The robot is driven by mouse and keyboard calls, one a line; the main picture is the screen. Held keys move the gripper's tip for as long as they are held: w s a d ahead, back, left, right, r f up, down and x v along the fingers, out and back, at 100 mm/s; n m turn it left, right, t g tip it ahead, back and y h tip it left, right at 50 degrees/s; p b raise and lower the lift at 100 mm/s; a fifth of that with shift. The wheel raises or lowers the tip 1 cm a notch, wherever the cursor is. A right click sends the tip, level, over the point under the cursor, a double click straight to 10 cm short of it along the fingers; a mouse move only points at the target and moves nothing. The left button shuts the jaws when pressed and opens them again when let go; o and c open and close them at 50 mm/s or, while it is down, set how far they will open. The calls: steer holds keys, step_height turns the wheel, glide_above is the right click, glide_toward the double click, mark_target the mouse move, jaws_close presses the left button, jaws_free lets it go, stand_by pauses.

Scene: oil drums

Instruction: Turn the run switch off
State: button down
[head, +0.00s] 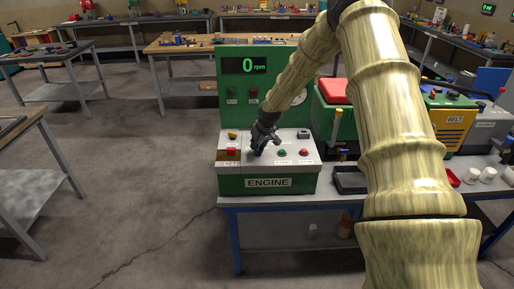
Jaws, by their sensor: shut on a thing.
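The engine control box (268,183) is green with a light sloped top, and stands at the left end of a workbench. My gripper (259,149) is down at the middle of the sloped top. It is shut on a small dark part there, which I take to be the run switch; the fingers hide most of it, so its position cannot be read. Left of the gripper are a red button (231,152) and a yellow part. Right of it are a green button (282,153) and a red button (304,152). The display (245,66) behind reads 0 rpm.
A black tray (349,180) lies right of the box, partly behind my arm. A green machine with a red top (336,91) and a yellow belt machine (453,119) stand farther right. White cups (488,175) are at the right. The floor to the left is clear.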

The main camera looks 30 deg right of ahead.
steer(key=shift+d, duration=0.1)
stand_by(0.3)
steer(key=c, duration=1.5)
jaws_free()
steer(key=shift+v, duration=5.95)
